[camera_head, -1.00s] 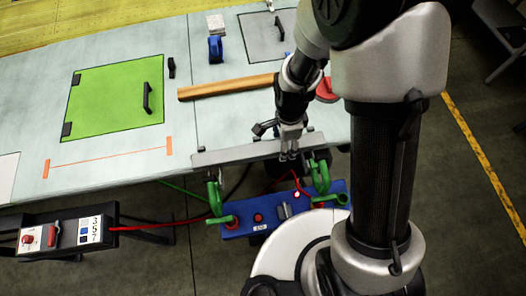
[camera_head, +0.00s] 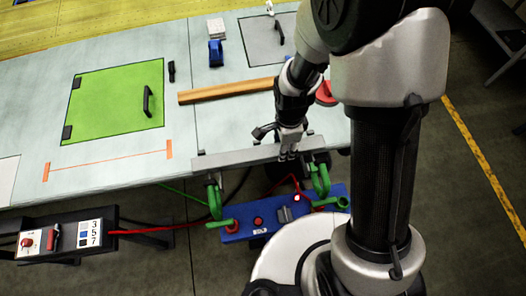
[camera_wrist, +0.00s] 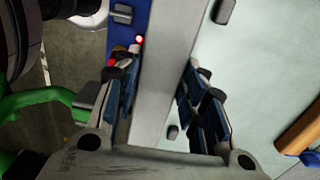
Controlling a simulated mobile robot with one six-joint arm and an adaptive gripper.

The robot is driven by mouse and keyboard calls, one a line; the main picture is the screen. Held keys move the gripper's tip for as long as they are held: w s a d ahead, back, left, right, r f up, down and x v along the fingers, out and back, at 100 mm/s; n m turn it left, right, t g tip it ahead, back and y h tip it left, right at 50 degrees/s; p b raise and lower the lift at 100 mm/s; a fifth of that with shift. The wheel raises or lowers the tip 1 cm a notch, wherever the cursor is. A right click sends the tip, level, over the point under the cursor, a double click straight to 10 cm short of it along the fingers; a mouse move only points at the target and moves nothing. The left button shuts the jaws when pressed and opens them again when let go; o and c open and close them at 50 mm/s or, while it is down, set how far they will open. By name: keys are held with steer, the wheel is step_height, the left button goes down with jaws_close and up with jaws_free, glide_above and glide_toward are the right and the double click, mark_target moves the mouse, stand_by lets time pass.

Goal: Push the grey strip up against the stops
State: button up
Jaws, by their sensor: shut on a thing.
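The long grey strip (camera_head: 235,157) lies along the table's near edge, and it runs down the middle of the wrist view (camera_wrist: 172,65). My gripper (camera_head: 289,154) is over its right half. In the wrist view my gripper (camera_wrist: 160,95) has a finger on each side of the strip and is shut on it. Small dark stops (camera_head: 201,151) (camera_head: 310,132) stand along its table side. In the wrist view one stop (camera_wrist: 173,131) is close to the strip's edge, and another stop (camera_wrist: 222,10) has a narrow pale gap beside it. Contact cannot be told.
Green clamps (camera_head: 214,198) (camera_head: 321,180) stand at the table's near edge. A blue box (camera_head: 240,231) with a red button is below. A wooden bar (camera_head: 228,90) lies behind the strip. A green panel (camera_head: 117,100) is to the left; pale table lies between.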

steer(key=shift+w+a, duration=0.2)
steer(key=shift+w, duration=0.5)
stand_by(0.6)
steer(key=o, duration=0.9)
steer(key=shift+w, duration=0.1)
steer(key=shift+r, duration=0.1)
step_height(320, 180, up, 7)
steer(key=p, duration=0.5)
